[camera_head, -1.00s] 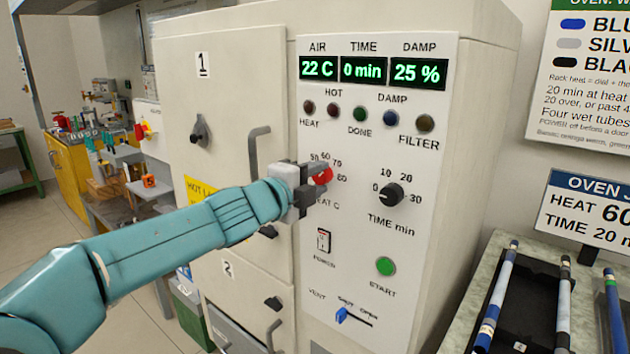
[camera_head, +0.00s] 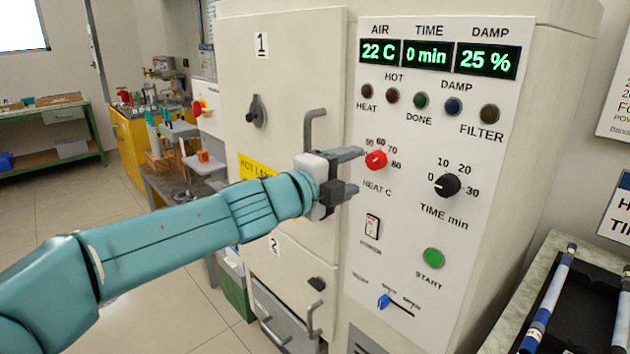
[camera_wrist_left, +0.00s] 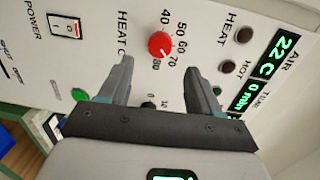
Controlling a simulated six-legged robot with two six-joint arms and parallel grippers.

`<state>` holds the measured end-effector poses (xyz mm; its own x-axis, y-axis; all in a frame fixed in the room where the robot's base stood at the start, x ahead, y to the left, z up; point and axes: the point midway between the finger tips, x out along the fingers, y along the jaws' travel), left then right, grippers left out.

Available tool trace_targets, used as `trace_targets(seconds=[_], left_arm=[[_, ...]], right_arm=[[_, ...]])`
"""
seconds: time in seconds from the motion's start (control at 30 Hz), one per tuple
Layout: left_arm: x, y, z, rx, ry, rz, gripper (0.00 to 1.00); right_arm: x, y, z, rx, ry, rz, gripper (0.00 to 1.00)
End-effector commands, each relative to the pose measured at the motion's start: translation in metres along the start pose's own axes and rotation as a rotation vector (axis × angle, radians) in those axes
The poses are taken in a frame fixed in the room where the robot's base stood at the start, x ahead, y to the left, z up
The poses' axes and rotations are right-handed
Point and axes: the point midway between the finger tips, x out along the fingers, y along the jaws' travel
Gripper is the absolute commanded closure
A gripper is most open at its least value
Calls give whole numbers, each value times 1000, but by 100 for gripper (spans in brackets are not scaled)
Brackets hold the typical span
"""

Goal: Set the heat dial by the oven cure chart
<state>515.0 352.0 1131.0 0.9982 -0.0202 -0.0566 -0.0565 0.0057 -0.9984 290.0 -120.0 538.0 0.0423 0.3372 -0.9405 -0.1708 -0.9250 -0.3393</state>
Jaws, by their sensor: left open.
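The red heat dial (camera_head: 376,160) sits on the oven's white control panel, with a printed scale of 50 to 80 above it. It also shows in the left wrist view (camera_wrist_left: 161,44), ahead of and between my open fingers. My left gripper (camera_head: 356,170) is open and empty, just left of the dial and apart from it; in the wrist view (camera_wrist_left: 158,80) both fingers point at the panel. The cure chart (camera_head: 615,100) is only partly in view at the right edge, and its text is cut off. My right gripper does not show.
The panel also has a black time dial (camera_head: 446,185), a green start button (camera_head: 433,258), a power switch (camera_head: 372,226) and a blue vent slider (camera_head: 384,301). The door handle (camera_head: 312,125) stands out left of the panel. The display (camera_head: 440,54) reads 22 C, 0 min, 25 %.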

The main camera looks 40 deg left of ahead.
Motion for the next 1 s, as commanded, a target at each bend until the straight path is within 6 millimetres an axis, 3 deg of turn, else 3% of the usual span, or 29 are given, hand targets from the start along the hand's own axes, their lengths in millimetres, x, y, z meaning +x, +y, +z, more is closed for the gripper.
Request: trace_targets(seconds=[0.03, 0.2, 0.4, 0.57, 1.0], left_arm=[[-16, -4, 1, 1, -5, 0, 37], [-59, -5, 2, 0, -6, 0, 37], [-90, -3, 1, -1, -4, 0, 37], [-99, -1, 0, -1, -2, 1, 37], [-100, 0, 0, -1, -1, 1, 37]], right_arm=[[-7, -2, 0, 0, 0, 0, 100], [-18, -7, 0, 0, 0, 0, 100], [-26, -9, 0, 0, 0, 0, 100], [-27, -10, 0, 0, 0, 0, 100], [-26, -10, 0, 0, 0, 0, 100]])
